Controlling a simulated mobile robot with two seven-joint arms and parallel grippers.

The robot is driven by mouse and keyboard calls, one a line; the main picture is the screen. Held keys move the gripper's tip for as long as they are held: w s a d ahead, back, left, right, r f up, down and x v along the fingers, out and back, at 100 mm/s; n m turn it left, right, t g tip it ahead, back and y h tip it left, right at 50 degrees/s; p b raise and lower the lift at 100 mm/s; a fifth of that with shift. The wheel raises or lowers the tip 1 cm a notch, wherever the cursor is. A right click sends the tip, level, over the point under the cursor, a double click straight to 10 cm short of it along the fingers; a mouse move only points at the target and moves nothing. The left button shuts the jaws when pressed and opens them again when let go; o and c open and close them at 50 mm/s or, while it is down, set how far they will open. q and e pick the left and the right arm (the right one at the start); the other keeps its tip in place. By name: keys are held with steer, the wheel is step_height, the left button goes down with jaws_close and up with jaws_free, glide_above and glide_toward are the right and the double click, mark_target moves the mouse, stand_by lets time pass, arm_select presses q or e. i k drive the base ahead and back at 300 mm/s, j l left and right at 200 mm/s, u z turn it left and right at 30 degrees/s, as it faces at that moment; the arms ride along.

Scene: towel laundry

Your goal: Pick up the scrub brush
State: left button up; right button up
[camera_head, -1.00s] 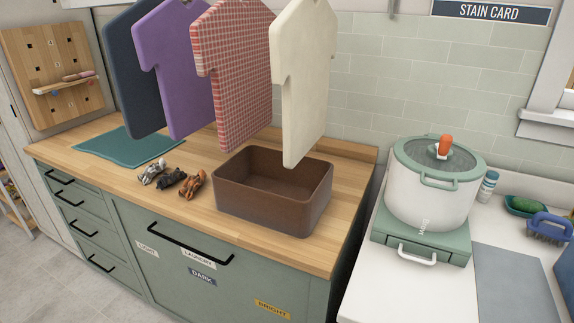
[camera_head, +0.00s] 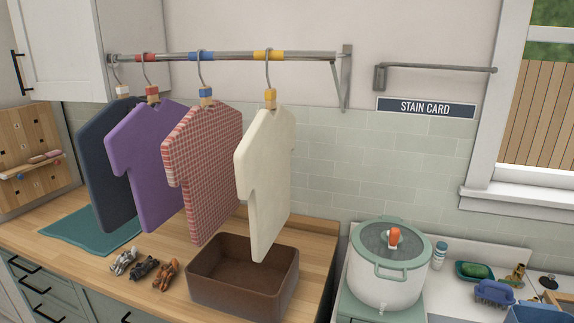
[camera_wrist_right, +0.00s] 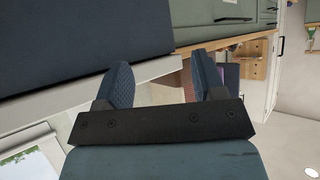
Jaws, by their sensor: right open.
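The scrub brush appears to be the blue brush with a looped handle (camera_head: 495,292) on the white counter at the lower right of the head view. It stands beside a green soap dish (camera_head: 474,270). My right gripper (camera_wrist_right: 165,78) shows in the right wrist view, with its two blue padded fingers apart and nothing between them. The brush cannot be made out in that view. Neither gripper shows in the head view, and my left gripper is not seen.
A white pot with a green lid (camera_head: 388,265) stands left of the brush, with a small bottle (camera_head: 439,255) between. A blue container (camera_head: 540,314) is in front of the brush. A brown bin (camera_head: 243,277) sits on the wooden counter below hanging shirts (camera_head: 265,185).

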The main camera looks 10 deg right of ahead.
mark_target(503, 295)
steer(key=z, duration=1.7)
